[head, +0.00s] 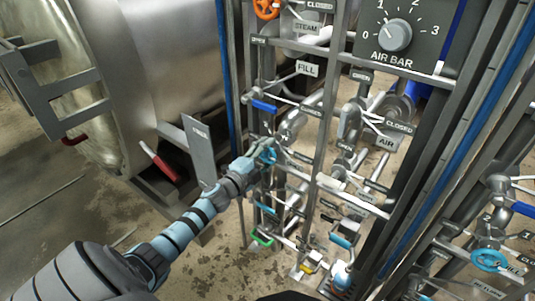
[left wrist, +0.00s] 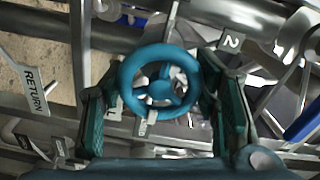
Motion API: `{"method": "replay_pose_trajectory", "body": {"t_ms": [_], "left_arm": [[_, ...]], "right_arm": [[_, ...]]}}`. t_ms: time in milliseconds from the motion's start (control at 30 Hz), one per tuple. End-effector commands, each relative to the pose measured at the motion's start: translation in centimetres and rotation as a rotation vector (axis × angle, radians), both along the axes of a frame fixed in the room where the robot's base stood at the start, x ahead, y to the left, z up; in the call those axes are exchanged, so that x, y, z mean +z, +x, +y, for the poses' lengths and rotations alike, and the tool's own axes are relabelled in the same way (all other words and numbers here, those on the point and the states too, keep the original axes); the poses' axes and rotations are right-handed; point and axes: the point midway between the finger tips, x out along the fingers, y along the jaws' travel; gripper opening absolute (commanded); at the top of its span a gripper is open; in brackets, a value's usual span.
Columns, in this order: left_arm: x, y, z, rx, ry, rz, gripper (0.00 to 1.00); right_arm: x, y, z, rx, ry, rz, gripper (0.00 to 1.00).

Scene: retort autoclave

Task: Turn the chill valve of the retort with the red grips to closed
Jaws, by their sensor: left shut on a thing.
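The retort with red grips is the big steel vessel (head: 170,60) at the upper left of the head view. One red grip (head: 160,162) shows on a lever below it. Beside it stands a valve rack. My left gripper (head: 262,150) is at a blue handwheel on this rack. In the left wrist view the blue handwheel (left wrist: 160,112) sits between my two dark teal fingers, and they are shut on it. A plate behind the wheel is mostly covered; only an L shows, so I cannot read its name. My right gripper is not in view.
Above the wheel are an orange handwheel (head: 267,8), a FILL plate (head: 307,68) and a blue lever (head: 263,105). An AIR BAR dial (head: 397,35) is at the upper right. Another rack with a blue handwheel (head: 488,260) stands at the right. Bars and pipes crowd the wheel.

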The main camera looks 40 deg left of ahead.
Motion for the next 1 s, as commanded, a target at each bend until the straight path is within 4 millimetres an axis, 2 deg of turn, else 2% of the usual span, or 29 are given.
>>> {"method": "replay_pose_trajectory", "body": {"t_ms": [100,133,233,467,633,733,867,1000], "left_arm": [[-0.1,0.0,0.1,0.002,0.003,0.002,0.27],[-0.1,0.0,0.1,0.002,0.003,0.002,0.60],[-0.1,0.0,0.0,0.001,0.002,0.001,0.76],[0.0,0.0,0.0,0.000,0.001,0.001,0.76],[0.0,0.0,0.0,0.000,-0.002,0.000,0.76],[0.1,0.0,0.0,0.000,-0.055,-0.001,0.76],[0.3,0.0,0.0,0.001,-0.307,-0.006,0.76],[0.3,0.0,0.0,0.002,-0.752,-0.016,0.76]], "right_arm": [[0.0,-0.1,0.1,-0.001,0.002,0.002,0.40],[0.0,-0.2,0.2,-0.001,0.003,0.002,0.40],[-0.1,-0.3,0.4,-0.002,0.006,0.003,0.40],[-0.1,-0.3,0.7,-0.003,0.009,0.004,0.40],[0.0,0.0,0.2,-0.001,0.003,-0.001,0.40],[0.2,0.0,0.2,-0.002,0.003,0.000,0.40],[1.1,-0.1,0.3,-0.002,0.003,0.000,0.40],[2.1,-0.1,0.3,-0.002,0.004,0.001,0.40]]}}
